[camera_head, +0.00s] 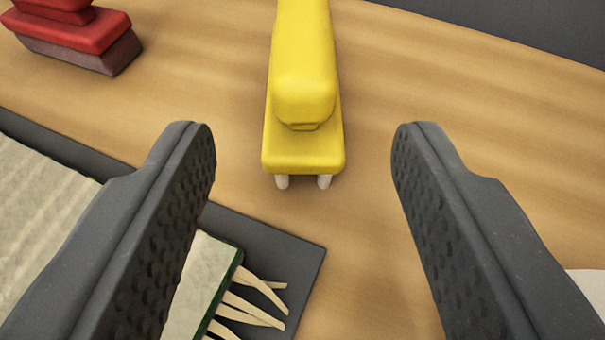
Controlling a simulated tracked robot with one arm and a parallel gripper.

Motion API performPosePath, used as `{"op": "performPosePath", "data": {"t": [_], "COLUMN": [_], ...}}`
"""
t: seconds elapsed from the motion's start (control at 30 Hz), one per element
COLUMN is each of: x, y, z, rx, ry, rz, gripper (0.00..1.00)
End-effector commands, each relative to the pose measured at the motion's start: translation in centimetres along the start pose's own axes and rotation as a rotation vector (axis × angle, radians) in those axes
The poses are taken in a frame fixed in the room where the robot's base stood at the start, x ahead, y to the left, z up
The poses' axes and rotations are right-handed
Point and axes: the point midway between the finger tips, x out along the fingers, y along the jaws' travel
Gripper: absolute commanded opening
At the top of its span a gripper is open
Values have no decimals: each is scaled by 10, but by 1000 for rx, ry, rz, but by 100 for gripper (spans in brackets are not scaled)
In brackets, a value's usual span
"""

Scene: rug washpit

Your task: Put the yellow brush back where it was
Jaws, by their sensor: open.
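The yellow brush (304,85) stands upright on the wooden surface (440,110), with its block-shaped handle on top and short white bristles below. It is at the top middle of the view, and its far end is cut off by the frame's upper edge. My gripper (303,150) is open and empty. Its two dark, dimpled fingers are spread wide to the left and right, and the brush's near end lies beyond and between the fingertips, apart from both.
A red brush-like object (80,35) with a dark red base stands at the upper left. A dark grey mat (290,245) at lower left bears a pale rug with a green edge and fringe (255,300). Bare wood lies right of the yellow brush. A white thing shows at the lower right edge.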

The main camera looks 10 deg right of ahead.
Motion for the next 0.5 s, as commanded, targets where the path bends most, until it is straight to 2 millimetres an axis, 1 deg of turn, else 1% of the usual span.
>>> {"op": "performPosePath", "data": {"t": [0.03,0.2,0.5], "x": [-6,-17,-21], "y": [0,0,0], "z": [0,2,2], "rx": [0,1,1], "ry": [0,-4,-3], "rz": [0,0,-1], "gripper": [49,49,49]}}
